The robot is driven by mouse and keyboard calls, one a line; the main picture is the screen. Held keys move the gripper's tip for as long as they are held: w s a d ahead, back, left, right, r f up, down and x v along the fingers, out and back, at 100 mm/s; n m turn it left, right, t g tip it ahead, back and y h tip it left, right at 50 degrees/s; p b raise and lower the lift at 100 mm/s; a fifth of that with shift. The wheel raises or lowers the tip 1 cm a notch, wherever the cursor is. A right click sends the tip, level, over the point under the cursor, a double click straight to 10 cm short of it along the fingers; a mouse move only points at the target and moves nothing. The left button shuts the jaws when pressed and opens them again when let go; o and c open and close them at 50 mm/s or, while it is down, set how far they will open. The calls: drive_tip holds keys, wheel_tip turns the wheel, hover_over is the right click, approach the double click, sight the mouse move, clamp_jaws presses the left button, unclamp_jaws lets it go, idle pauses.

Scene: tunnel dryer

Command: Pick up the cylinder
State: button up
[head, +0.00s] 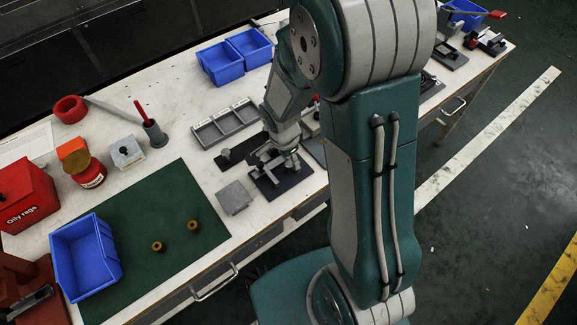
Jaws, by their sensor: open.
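My gripper (268,166) is open, low over a dark plate (287,184) near the front edge of the bench. Its fingers are small and partly hidden, and I see nothing clearly between them. I cannot tell whether a cylinder stands beneath it. A short dark cylinder (226,156) stands just left of my gripper, on another dark plate. Two small brown round pieces, one at the left (158,246) and one at the right (193,226), sit apart on the green mat (150,215).
A grey block (235,198) lies left of my gripper, and a grey divided tray (225,124) lies behind it. Blue bins (219,65) stand at the back, and another blue bin (72,281) stands at the mat's left. A red oily-rags box (27,195) is at far left.

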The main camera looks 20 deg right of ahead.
sight(288, 163)
wheel_tip(288, 163, down, 4)
drive_tip(key=shift+f, duration=0.1)
clamp_jaws()
idle(0.5)
